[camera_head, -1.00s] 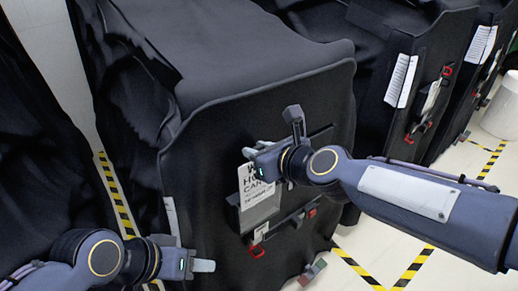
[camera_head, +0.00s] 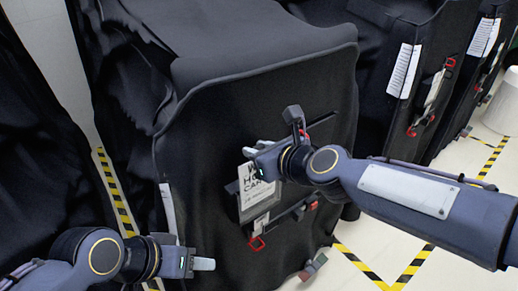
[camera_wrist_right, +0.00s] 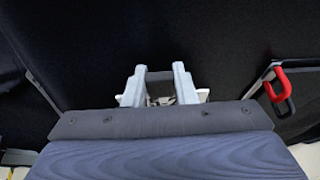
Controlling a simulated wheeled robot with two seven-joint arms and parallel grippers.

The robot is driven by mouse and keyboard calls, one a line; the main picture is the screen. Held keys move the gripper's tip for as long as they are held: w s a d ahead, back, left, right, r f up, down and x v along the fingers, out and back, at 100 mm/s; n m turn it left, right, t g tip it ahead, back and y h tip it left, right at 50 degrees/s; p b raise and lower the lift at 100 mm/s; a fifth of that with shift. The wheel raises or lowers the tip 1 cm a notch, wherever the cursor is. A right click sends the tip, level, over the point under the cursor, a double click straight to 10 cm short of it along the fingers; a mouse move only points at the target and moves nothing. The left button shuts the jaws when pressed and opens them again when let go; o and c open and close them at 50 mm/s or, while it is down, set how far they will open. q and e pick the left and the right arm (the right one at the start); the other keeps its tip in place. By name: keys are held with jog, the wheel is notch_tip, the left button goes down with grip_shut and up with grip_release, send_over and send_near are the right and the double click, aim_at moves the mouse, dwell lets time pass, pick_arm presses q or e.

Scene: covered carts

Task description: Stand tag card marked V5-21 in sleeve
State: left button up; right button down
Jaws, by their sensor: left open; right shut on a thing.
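The white tag card (camera_head: 256,196) hangs upright under my right gripper (camera_head: 262,148), in front of the black cover's front. Its large print is partly covered; I cannot read V5-21. My right gripper is shut on its top edge. In the right wrist view, the fingers (camera_wrist_right: 160,88) show with a pale bit of card between them. The sleeve (camera_head: 292,212) is a dark panel with red clips on the cover, behind and beside the card. I cannot tell whether the card's lower edge is inside it. My left gripper (camera_head: 203,264) is open and empty, low at the left.
A red clip (camera_head: 257,243) sits at the sleeve's lower left; another red clip (camera_wrist_right: 280,86) shows in the right wrist view. More covered carts with white sheets (camera_head: 404,70) stand at the right. A small object (camera_head: 313,267) lies near the floor tape.

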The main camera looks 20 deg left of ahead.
jog(key=shift+f, duration=0.25)
jog(key=shift+f+b, duration=0.85)
jog(key=shift+b, duration=0.2)
jog(key=c, duration=1.1)
grip_release()
jog(key=p+v, duration=0.2)
jog(key=v, duration=0.6)
